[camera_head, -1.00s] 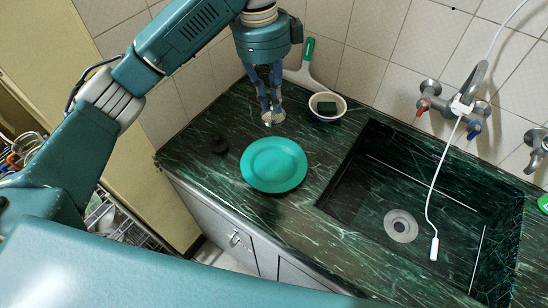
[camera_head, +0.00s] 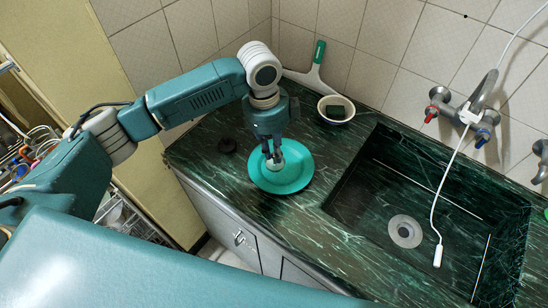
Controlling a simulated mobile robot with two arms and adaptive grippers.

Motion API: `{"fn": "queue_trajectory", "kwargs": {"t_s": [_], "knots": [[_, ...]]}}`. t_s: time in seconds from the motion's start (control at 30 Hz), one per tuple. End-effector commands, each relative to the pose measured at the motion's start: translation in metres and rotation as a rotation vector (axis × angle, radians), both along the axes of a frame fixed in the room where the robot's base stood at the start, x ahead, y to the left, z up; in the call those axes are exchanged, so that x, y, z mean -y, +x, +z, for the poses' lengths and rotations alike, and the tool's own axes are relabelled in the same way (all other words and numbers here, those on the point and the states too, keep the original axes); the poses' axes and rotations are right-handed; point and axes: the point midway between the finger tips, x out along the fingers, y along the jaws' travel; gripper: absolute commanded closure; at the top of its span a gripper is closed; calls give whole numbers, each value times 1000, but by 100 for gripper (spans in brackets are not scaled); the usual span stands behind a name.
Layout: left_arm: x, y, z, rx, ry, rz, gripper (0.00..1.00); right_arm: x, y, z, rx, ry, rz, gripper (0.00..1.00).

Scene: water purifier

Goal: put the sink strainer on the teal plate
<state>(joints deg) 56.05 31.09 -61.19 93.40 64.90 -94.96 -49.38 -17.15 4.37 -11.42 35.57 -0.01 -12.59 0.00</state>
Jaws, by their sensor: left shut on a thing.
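The teal plate (camera_head: 290,180) lies on the dark green marble counter, left of the sink. My left gripper (camera_head: 273,160) points down over the plate's upper left part. It is shut on the sink strainer (camera_head: 275,163), a small silvery piece that shows at its fingertips. I cannot tell whether the strainer touches the plate or is just above it. The fingers partly cover the strainer. My right gripper is not in view.
A white bowl (camera_head: 347,112) with a dark green sponge (camera_head: 335,112) stands behind, near a green-handled squeegee (camera_head: 318,62). The sink (camera_head: 385,215) is at the right, with taps (camera_head: 463,118) on the wall.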

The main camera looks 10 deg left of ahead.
Motion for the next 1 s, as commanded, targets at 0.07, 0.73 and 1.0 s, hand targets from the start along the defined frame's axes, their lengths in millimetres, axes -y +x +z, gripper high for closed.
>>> {"fn": "queue_trajectory", "kwargs": {"t_s": [0.07,0.73,1.0], "knots": [[0,-1,-7,-3,0,1,100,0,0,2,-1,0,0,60],[0,-1,-48,-2,0,0,100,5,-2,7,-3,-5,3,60],[0,-1,-47,-1,0,0,67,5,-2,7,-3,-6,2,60]]}}
